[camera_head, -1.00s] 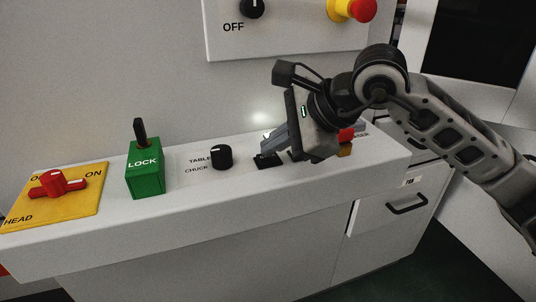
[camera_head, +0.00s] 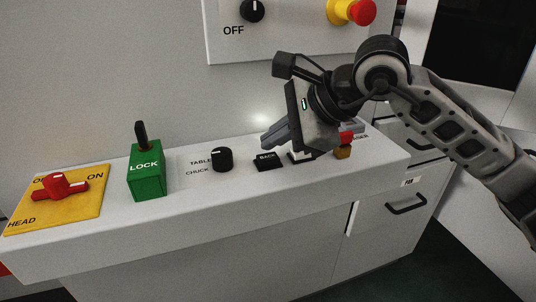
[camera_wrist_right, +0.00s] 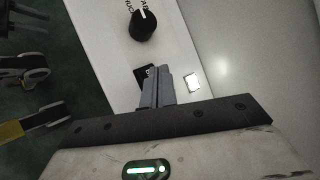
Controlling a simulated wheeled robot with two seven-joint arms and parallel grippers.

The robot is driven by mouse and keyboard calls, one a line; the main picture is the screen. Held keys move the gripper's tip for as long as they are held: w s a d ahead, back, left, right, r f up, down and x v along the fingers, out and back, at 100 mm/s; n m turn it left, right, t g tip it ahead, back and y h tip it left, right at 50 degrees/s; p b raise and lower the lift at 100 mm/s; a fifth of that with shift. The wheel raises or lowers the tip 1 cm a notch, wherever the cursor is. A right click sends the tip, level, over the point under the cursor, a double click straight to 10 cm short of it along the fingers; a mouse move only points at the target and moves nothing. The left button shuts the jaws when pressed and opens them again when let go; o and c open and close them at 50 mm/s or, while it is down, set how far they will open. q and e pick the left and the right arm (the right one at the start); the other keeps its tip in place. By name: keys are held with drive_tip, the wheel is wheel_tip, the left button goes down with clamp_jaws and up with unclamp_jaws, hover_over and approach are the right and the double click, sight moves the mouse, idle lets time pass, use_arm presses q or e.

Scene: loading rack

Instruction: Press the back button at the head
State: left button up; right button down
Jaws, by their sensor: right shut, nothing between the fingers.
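The black back button (camera_head: 267,161), with a white "BACK" label, sits on the sloping white console, right of the black table/chuck knob (camera_head: 222,159). My right gripper (camera_head: 266,144) is shut and empty. Its fingertips are just above and behind the button in the head view, with a small gap showing. In the right wrist view the closed fingers (camera_wrist_right: 156,72) partly cover a black button (camera_wrist_right: 141,73). Another button (camera_head: 301,156), right of the back button, is partly hidden under the gripper. My left gripper is not in view.
Left on the console are a green LOCK box (camera_head: 147,171) with an upright black lever and a yellow HEAD panel (camera_head: 75,210) with a red rotary switch (camera_head: 60,187). An upper panel carries a red emergency knob (camera_head: 362,12). A drawer handle (camera_head: 407,204) is below right.

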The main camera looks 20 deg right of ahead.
sight(274, 158)
drive_tip(key=shift+r+p, duration=1.6)
drive_tip(key=shift+r, duration=0.95)
drive_tip(key=shift+f, duration=0.1)
